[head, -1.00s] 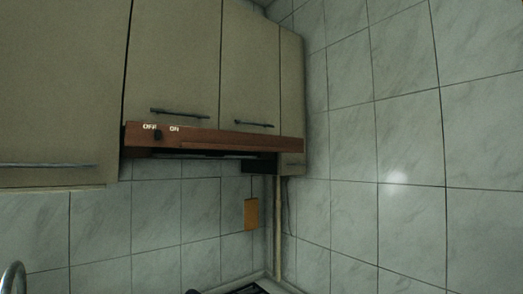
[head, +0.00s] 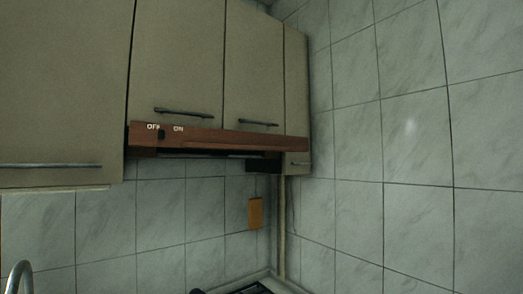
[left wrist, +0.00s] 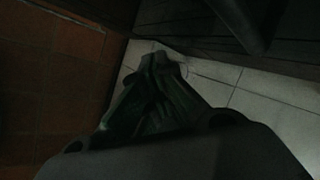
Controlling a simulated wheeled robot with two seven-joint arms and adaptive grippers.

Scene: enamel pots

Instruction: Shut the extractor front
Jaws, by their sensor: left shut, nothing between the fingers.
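The extractor front (head: 225,138) is a long reddish-brown wooden strip under the wall cupboards in the head view. It carries the words OFF and ON and a small dark knob at its left end. A dark gap and the underside of the hood show below it. How far the front stands out is hard to tell from here. My left gripper (left wrist: 171,57) shows in the left wrist view, dark and shut with nothing in it, over a pale tiled floor and away from the extractor. My right gripper is in neither view.
Beige cupboards (head: 178,60) with dark handles hang above and left of the extractor. A tiled wall (head: 410,150) closes the right side. A tap (head: 18,275) and part of a hob (head: 250,288) show at the bottom. Dark furniture (left wrist: 225,30) is near my left gripper.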

